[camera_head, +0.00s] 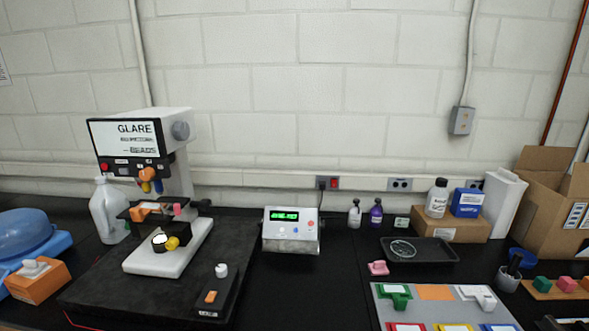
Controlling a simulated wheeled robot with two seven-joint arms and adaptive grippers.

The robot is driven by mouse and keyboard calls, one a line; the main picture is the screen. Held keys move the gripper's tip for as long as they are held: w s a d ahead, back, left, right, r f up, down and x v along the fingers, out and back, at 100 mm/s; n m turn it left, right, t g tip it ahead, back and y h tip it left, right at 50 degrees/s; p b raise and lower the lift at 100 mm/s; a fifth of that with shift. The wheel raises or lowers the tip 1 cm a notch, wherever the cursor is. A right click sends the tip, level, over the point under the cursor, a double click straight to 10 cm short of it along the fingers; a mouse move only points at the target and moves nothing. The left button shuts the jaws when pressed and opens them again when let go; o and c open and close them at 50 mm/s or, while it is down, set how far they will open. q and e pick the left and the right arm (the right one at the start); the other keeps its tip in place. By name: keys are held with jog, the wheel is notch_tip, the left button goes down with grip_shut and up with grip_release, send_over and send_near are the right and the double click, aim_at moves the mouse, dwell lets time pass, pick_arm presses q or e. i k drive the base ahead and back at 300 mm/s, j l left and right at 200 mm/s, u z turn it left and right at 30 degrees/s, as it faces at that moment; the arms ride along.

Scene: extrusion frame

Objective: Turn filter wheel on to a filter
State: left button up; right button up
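A microscope-like machine with a white head labelled "GLARE" (136,135) stands at the left on a dark slab. Under its head is an orange, blue and yellow turret (150,178). Below that is a dark stage (136,212) with orange and pink parts. A round white-faced part with a yellow knob (172,243) sits above the white foot. Neither gripper is clearly in view, and nothing touches the machine.
A white control box with a green display (291,230) stands right of the machine. A small black box with an orange switch (217,297) lies in front. A white jug (108,211) stands close at left. A black tray (440,257), small bottles and cartons fill the right.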

aim_at(182, 130)
jog(key=i+l+u, duration=0.25)
jog(key=l, duration=0.9)
jog(key=l+u, duration=0.25)
jog(key=l, duration=0.85)
